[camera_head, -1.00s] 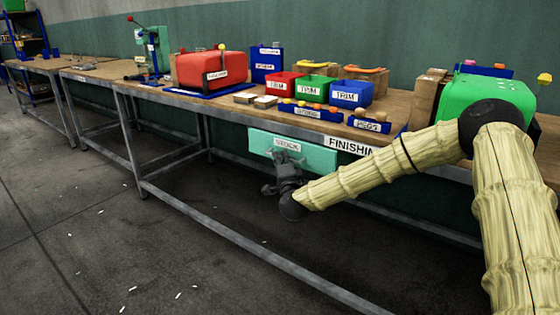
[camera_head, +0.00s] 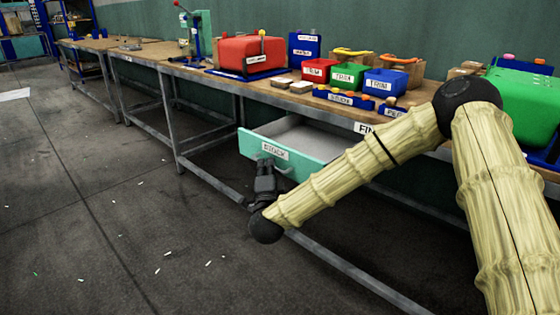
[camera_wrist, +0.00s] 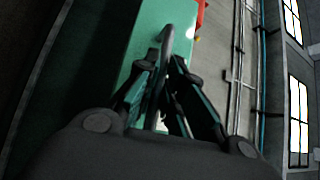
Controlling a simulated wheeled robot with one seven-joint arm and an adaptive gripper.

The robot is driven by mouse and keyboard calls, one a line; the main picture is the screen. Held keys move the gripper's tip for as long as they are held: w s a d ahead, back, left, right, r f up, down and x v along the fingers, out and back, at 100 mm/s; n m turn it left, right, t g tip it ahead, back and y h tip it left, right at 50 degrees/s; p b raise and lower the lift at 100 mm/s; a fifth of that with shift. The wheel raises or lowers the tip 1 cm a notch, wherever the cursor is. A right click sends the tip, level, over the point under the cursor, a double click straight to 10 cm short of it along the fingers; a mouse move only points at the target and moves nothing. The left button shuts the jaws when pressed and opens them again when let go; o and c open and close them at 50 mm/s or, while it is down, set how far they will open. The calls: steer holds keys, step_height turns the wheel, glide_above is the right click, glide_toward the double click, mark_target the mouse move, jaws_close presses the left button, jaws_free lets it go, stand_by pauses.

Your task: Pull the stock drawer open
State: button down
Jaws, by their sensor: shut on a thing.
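The stock drawer (camera_head: 301,163) is a teal-fronted drawer under the bench with a "STOCK" label. It stands out from the bench, and its grey inside shows, with no contents that I can make out. My gripper (camera_head: 266,166) is at the drawer's front, just below the label. In the wrist view my gripper (camera_wrist: 164,75) has its two fingers closed on the drawer's grey bar handle (camera_wrist: 166,42). The teal front (camera_wrist: 147,30) lies just beyond the fingers. Part of the handle is hidden by the fingers.
The wooden workbench (camera_head: 228,82) above holds a red press (camera_head: 252,54), red, green and blue trim bins (camera_head: 349,75), and a green press (camera_head: 515,100). Metal legs (camera_head: 175,125) and a low rail (camera_head: 340,268) run beneath. The floor in front is open, with small scraps.

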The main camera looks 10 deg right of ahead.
steer(key=shift+s+a, duration=0.4)
steer(key=shift+a, duration=0.3)
steer(key=shift+r, duration=0.1)
steer(key=c, duration=1.5)
jaws_free()
steer(key=shift+w+a, duration=0.1)
steer(key=shift+a, duration=0.2)
steer(key=shift+d, duration=0.3)
steer(key=s, duration=0.4)
steer(key=s+a+f, duration=0.1)
steer(key=s, duration=0.3)
steer(key=s+f, duration=0.1)
steer(key=s, duration=0.3)
steer(key=shift+a, duration=0.2)
